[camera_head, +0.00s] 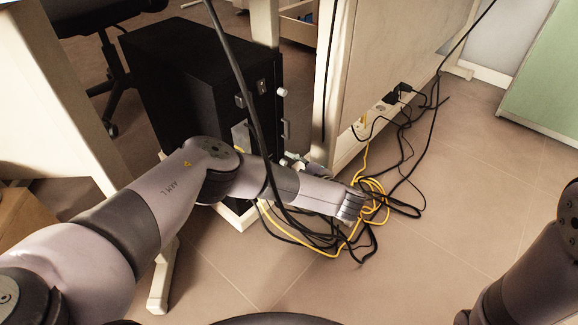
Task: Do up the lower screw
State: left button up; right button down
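A black computer tower (185,75) stands under the desk on a white stand, its back side facing right. A pale screw-like knob (282,92) sticks out near the top of its rear edge. I cannot make out a lower screw; my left arm covers the lower part of the tower's back. My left gripper (296,162) is mostly hidden behind my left forearm, close to the lower rear of the tower. Whether it touches anything, or is open or shut, does not show. Part of my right arm shows at the lower right; its gripper is out of view.
Black and yellow cables (375,200) lie tangled on the floor beside my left wrist, and a black cable hangs across the tower. A power strip (382,107) is mounted on the desk panel (400,45). The floor at right is clear up to a green panel (545,85).

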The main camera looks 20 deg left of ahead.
pick_arm(q)
grip_shut()
dwell(0.3)
jog(key=shift+r+m+p, duration=0.2)
jog(key=shift+m+p, duration=0.2)
jog(key=shift+p, duration=0.25)
jog(key=shift+f+g, duration=0.15)
jog(key=shift+g, duration=0.15)
jog(key=shift+o, duration=0.5)
grip_release()
jog(key=shift+d, duration=0.1)
